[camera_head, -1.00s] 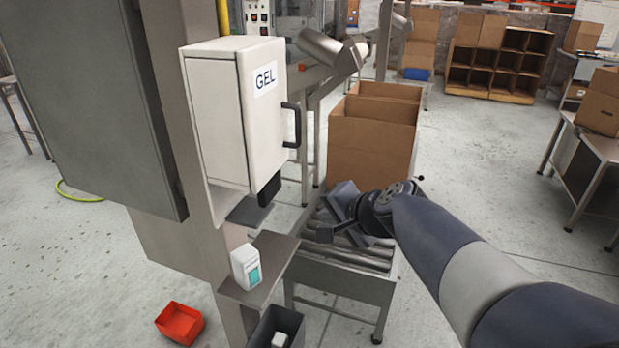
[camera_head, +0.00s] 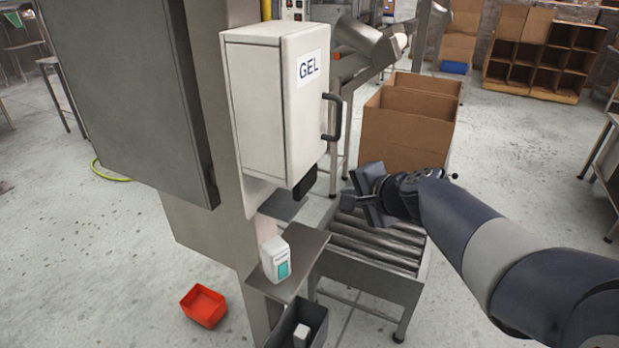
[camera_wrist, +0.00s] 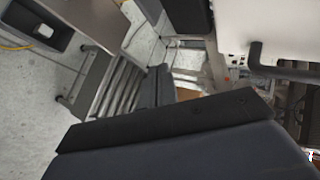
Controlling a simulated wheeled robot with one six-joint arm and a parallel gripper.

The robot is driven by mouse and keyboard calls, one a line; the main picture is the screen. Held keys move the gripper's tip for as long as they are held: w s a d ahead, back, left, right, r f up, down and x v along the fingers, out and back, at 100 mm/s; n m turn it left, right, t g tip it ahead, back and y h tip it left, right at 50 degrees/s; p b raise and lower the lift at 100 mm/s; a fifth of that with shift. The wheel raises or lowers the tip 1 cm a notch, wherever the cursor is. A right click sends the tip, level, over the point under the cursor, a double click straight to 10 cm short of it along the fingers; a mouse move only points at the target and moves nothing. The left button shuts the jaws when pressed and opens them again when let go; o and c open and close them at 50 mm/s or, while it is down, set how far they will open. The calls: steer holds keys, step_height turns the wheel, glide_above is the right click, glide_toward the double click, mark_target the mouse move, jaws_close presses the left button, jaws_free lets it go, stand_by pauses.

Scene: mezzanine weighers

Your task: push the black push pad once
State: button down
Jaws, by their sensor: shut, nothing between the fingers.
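The black push pad (camera_head: 305,182) sticks out below the white dispenser box marked GEL (camera_head: 270,105), which has a black handle (camera_head: 332,118) on its right side. My gripper (camera_head: 348,200) is to the right of the pad and slightly lower in the head view, apart from it in the picture. It is shut and empty. In the wrist view, the dark gripper fingers (camera_wrist: 155,88) point up the picture. A dark block at the top, probably the pad (camera_wrist: 185,15), lies beyond them, with the handle (camera_wrist: 285,68) to the right.
A small shelf (camera_head: 312,250) below the dispenser holds a white bottle (camera_head: 275,260) with a teal label. A roller conveyor (camera_head: 375,245) lies under my gripper, with an open carton (camera_head: 405,130) behind. A red bin (camera_head: 203,305) sits on the floor.

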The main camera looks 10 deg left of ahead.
mark_target(310, 184)
steer(key=shift+w+a+p, duration=0.25)
steer(key=shift+w+a, duration=0.05)
steer(key=shift+a, duration=0.6)
steer(key=shift+w+a+p, duration=0.25)
steer(key=shift+w+a, duration=0.1)
steer(key=shift+a, duration=0.5)
steer(key=shift+w+a+p, duration=0.25)
steer(key=shift+w+a, duration=0.05)
steer(key=shift+a, duration=0.6)
steer(key=shift+a, duration=0.15)
steer(key=shift+w+a, duration=0.15)
steer(key=shift+a, duration=0.1)
steer(key=shift+w+a+p, duration=0.25)
steer(key=shift+a+p, duration=0.05)
steer(key=shift+a, duration=0.45)
stand_by(0.8)
stand_by(0.3)
steer(key=shift+s+d+b, duration=0.2)
steer(key=shift+d+b, duration=0.1)
steer(key=shift+d, duration=0.3)
steer(key=shift+s+d+b, duration=0.2)
steer(key=shift+d+b, duration=0.1)
steer(key=shift+d, duration=0.25)
